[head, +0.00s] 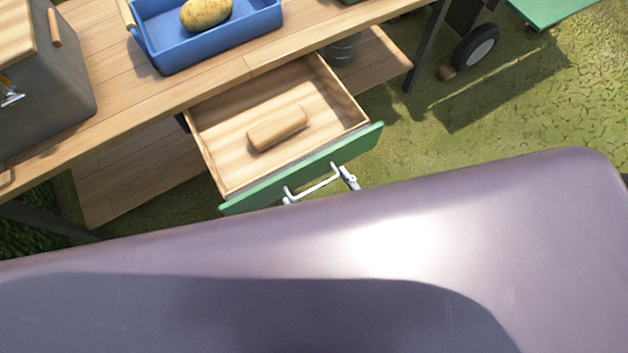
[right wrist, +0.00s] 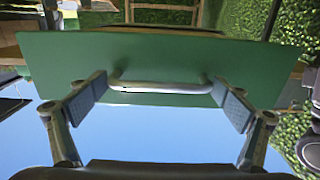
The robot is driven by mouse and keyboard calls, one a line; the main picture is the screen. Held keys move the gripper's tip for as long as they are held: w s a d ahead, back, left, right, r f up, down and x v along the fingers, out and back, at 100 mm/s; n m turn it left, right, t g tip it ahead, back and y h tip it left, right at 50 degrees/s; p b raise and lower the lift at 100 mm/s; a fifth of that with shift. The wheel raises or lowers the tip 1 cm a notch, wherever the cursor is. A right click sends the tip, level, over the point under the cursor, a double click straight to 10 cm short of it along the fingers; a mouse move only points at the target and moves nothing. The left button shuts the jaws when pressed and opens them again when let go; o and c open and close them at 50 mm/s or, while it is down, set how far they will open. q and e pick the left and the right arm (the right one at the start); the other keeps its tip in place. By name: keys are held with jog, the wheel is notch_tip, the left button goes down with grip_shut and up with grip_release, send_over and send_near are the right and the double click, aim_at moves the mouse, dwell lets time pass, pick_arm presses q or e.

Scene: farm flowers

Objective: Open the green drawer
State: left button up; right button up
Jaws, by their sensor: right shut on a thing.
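The green drawer (head: 365,142) stands pulled out from under the wooden table, its pale wooden inside showing in the head view. Its silver bar handle (head: 322,184) is on the green front; the front (right wrist: 60,65) and handle (right wrist: 160,87) also show in the right wrist view. My right gripper (right wrist: 162,91) has one finger at each end of the handle and is shut on it lengthwise. In the head view only its fingertips show, the rest hidden behind my own body. My left gripper is not in view.
A light wooden block (head: 278,129) lies in the drawer. A blue tray (head: 165,57) holding a potato (head: 206,12) and a grey box (head: 50,100) stand on the wooden table (head: 120,112). A wheel (head: 475,46) stands on open grass at right.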

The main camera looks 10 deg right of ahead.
jog(key=shift+w+d, duration=0.1)
jog(key=shift+d, duration=0.05)
jog(key=o, duration=1.4)
jog(key=v, duration=1.2)
